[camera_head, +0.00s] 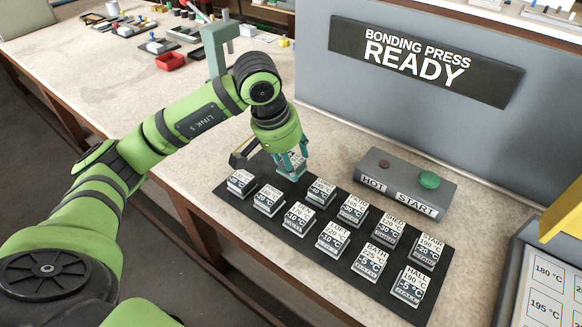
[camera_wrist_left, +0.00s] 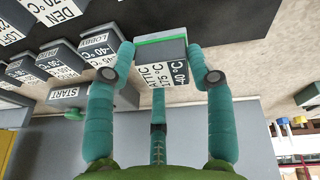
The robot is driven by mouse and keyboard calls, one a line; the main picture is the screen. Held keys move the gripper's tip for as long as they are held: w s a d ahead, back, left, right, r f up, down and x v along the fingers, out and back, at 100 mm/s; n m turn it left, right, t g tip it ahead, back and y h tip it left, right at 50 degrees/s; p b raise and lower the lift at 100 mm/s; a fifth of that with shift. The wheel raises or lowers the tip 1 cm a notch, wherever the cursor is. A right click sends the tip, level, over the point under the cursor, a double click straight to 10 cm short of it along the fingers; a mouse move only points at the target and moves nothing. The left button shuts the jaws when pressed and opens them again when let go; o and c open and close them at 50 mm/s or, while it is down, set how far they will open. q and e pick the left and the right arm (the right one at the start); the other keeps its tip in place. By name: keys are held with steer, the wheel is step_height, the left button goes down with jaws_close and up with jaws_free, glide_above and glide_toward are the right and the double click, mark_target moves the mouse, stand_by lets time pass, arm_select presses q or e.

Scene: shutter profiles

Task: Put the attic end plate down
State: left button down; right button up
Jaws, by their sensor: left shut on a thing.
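My left gripper (camera_head: 291,170) is over the far left end of the black mat (camera_head: 262,163). In the left wrist view it (camera_wrist_left: 168,64) is shut on the attic end plate (camera_wrist_left: 155,54), a grey block with a white and dark label reading ATTIC, 175 °C and -40 °C and a green strip along one edge. A finger stands on each side of it. In the head view the fingers hide most of the plate. I cannot tell whether its underside touches the mat. My right gripper is in neither view.
Several similar labelled blocks stand in two rows on the mat, close to the held plate, including Hall (camera_head: 411,286). A grey control box (camera_head: 405,188) with a green START button stands behind them, before the bonding press (camera_head: 400,100). A red bin (camera_head: 170,61) stands far left.

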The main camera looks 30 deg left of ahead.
arm_select(q)
steer(key=shift+f+p, duration=0.35)
steer(key=shift+f, duration=1.4)
steer(key=shift+f, duration=0.1)
steer(key=shift+c, duration=2.2)
jaws_free()
steer(key=b+v, duration=0.1)
steer(key=v, duration=1.1)
